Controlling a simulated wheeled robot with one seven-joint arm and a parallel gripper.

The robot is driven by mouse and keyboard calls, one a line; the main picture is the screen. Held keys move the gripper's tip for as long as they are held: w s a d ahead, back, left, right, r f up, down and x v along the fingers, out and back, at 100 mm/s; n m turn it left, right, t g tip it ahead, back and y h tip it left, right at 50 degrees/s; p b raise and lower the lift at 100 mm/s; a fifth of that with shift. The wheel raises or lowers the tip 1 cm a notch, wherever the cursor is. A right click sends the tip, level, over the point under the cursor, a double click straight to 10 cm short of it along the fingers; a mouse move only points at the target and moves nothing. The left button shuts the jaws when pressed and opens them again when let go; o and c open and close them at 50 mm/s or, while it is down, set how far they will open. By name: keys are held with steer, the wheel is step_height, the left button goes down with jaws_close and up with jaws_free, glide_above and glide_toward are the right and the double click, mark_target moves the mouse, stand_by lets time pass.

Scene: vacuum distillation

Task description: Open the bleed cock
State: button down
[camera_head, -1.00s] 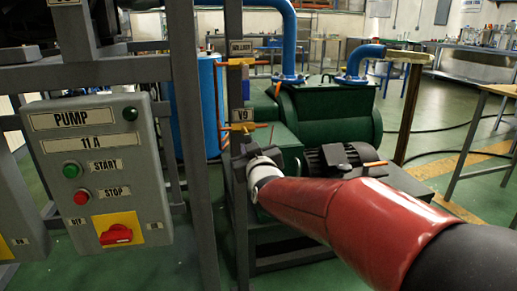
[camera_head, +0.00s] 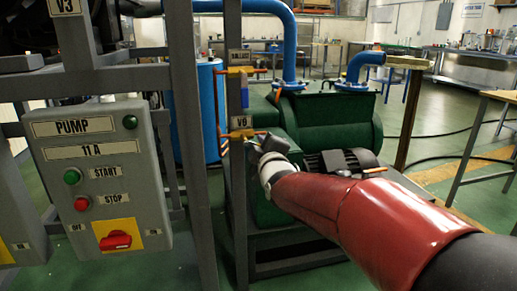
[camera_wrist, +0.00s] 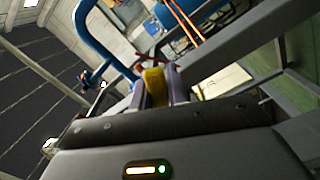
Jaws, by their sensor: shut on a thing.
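A cock labelled V9, with a yellow and orange handle (camera_head: 238,134), sits on the grey upright post in the head view. A second cock with an orange handle (camera_head: 240,71) sits above it under its own label. The labels do not show me the word bleed. My gripper (camera_head: 256,147) is beside the V9 cock, at its lower right; its fingertips are small and partly hidden there. In the wrist view my gripper (camera_wrist: 157,88) is shut on a yellow part (camera_wrist: 154,86) between its two fingers. A dark red bar shows just beyond the fingertips.
A grey pump control box (camera_head: 97,185) with start and stop buttons and a red switch stands at the left. A green pump (camera_head: 330,120) with blue pipes is behind the post. A table (camera_head: 490,98) is at the right edge.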

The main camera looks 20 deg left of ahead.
steer(key=shift+r+n, duration=0.2)
steer(key=shift+n, duration=0.4)
steer(key=c, duration=1.4)
jaws_free()
steer(key=shift+o, duration=0.2)
steer(key=v, duration=0.7)
steer(key=shift+s+d, duration=0.3)
